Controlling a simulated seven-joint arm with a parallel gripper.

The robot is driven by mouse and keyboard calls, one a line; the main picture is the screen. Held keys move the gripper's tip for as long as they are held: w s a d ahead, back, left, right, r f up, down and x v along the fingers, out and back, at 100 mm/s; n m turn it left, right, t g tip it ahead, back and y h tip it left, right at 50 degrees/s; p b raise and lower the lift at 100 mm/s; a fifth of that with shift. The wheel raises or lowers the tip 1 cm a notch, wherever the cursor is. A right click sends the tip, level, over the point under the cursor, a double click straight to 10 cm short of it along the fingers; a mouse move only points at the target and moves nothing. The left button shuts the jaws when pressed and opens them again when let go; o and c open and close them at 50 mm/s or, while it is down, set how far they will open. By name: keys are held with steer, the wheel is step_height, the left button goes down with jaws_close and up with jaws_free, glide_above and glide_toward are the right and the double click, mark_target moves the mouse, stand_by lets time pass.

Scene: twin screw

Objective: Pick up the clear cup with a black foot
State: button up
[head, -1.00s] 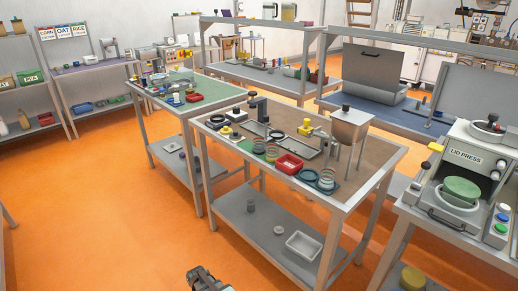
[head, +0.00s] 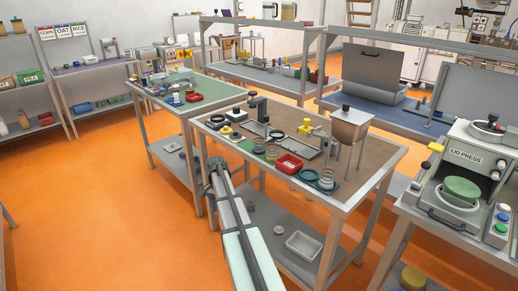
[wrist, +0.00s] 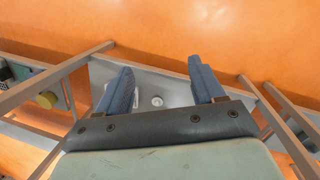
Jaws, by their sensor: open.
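My gripper (head: 214,165) is at the front left corner of the middle table, low beside its edge. In the wrist view my gripper (wrist: 160,78) is open, with nothing between its two blue fingers. I cannot pick out a black foot on any cup for certain. Two clear, ringed cup-like things stand along the table's front edge, a left one (head: 271,153) and a right one (head: 326,179). A small grey upright piece (head: 250,205) stands on the lower shelf, close to my arm; its details are too small to tell.
A red tray (head: 289,164) sits between the two ringed things. A metal hopper (head: 349,125) on legs stands at the table's right. The lower shelf (head: 325,270) holds a white tray (head: 303,246) and a small disc (head: 279,229). Table legs and edges are near my arm.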

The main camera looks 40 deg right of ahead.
steer(key=w+d+r+m+t, duration=0.1)
steer(key=w+d+r+m, duration=0.1)
steer(key=d+r, duration=0.6)
steer(key=w+d+r+m, duration=0.2)
steer(key=d+r, duration=0.3)
steer(key=r, duration=0.5)
step_height(320, 180, up, 18)
steer(key=f+m+t+h, duration=0.1)
steer(key=m, duration=0.2)
glide_above(259, 143)
steer(key=w+d, duration=0.2)
step_height(259, 143, down, 13)
steer(key=shift+a+f, duration=0.1)
steer(key=shift+c, duration=0.5)
steer(key=c, duration=0.6)
steer(key=shift+c, duration=0.2)
